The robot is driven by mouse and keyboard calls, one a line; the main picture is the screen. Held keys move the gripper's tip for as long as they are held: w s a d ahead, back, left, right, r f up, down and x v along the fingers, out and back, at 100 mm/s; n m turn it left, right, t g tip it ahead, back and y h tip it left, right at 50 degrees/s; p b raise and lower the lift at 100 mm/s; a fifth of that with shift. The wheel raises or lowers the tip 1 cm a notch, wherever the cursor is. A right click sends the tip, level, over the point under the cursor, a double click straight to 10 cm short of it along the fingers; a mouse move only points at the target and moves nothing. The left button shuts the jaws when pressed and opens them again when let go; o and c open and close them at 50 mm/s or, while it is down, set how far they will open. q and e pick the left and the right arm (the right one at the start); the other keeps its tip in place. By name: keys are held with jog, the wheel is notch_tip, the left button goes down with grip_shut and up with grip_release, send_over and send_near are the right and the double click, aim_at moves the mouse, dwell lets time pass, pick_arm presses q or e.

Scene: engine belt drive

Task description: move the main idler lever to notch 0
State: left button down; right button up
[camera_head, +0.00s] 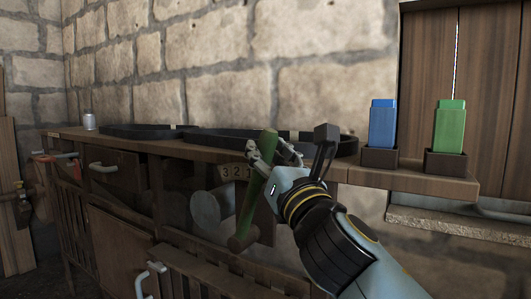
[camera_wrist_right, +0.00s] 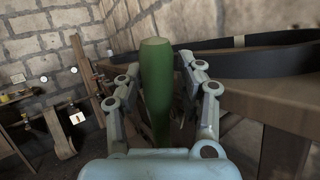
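The main idler lever, a green bar (camera_head: 257,186), stands tilted in front of the bench, its top leaning to the right in the head view. It also shows upright in the right wrist view (camera_wrist_right: 157,85). A pale plate with the numbers 3, 2 and 1 (camera_head: 234,171) is just left of the lever. The rest of the scale and the lever's notch are hidden behind the lever and gripper. My left gripper is not in view.
Black belts (camera_head: 135,131) lie on the bench top along the stone wall. A blue block (camera_head: 382,125) and a green block (camera_head: 449,127) stand in dark holders at the right. A small jar (camera_head: 89,121) stands at the far left. Drawer handles (camera_head: 104,167) stick out from the bench front.

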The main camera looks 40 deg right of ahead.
jog(key=shift+o, duration=1)
jog(key=shift+s+r, duration=0.1)
jog(key=v, duration=1.1)
jog(key=shift+s+a, duration=0.1)
jog(key=shift+s, duration=0.25)
